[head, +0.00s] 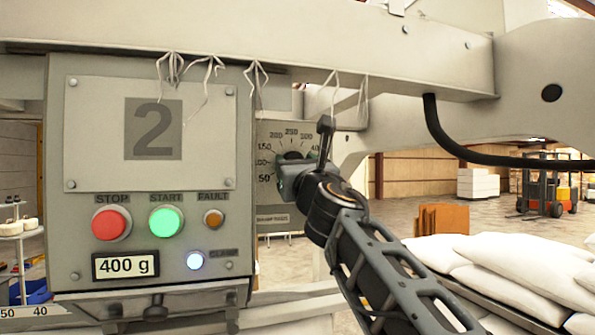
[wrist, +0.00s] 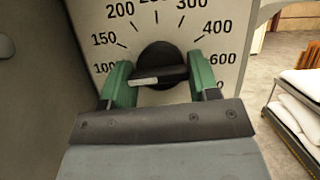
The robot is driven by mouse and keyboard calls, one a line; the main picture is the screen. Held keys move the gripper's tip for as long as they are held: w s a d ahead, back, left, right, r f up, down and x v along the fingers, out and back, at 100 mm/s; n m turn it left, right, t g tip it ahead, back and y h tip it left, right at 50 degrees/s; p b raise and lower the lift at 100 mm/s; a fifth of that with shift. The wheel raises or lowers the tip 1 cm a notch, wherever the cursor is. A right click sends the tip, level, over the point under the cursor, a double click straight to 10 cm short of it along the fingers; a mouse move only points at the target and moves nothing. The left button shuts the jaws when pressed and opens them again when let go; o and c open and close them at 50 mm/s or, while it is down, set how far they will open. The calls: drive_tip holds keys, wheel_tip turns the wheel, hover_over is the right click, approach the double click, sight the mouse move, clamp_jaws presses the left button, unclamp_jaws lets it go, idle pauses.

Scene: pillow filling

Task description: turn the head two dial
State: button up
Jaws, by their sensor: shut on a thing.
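The head two dial (wrist: 163,57) is a round black knob with a crossbar on a pale scale plate (wrist: 222,52). A white mark covers the left half of its crossbar, pointing left, near or just below the 100. My gripper (wrist: 161,82) has its green fingers at the two ends of the crossbar, shut on the knob. In the head view my gripper (head: 291,175) is at the lower part of the scale and hides most of the knob. The panel marked 2 (head: 84,130) stands left of the dial, and its display (head: 126,265) reads 400 g.
Red stop (head: 111,223) and green start (head: 166,221) buttons sit on the panel, left of my arm. A grey beam (head: 300,65) with hanging threads runs above the dial. White sacks (head: 525,270) are stacked at right. A forklift (head: 548,190) stands far behind.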

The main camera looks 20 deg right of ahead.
drive_tip(key=m+h, duration=0.2)
drive_tip(key=m, duration=0.3)
drive_tip(key=m+g+h+b, duration=0.1)
drive_tip(key=m+h, duration=0.2)
drive_tip(key=m, duration=0.1)
drive_tip(key=shift+a+m, duration=0.2)
drive_tip(key=shift+m, duration=0.2)
drive_tip(key=m+g+h, duration=0.1)
drive_tip(key=m, duration=0.2)
drive_tip(key=m+g+h, duration=0.1)
drive_tip(key=m, duration=0.3)
drive_tip(key=shift+r, duration=0.15)
drive_tip(key=shift+m+h, duration=0.4)
drive_tip(key=o, duration=0.9)
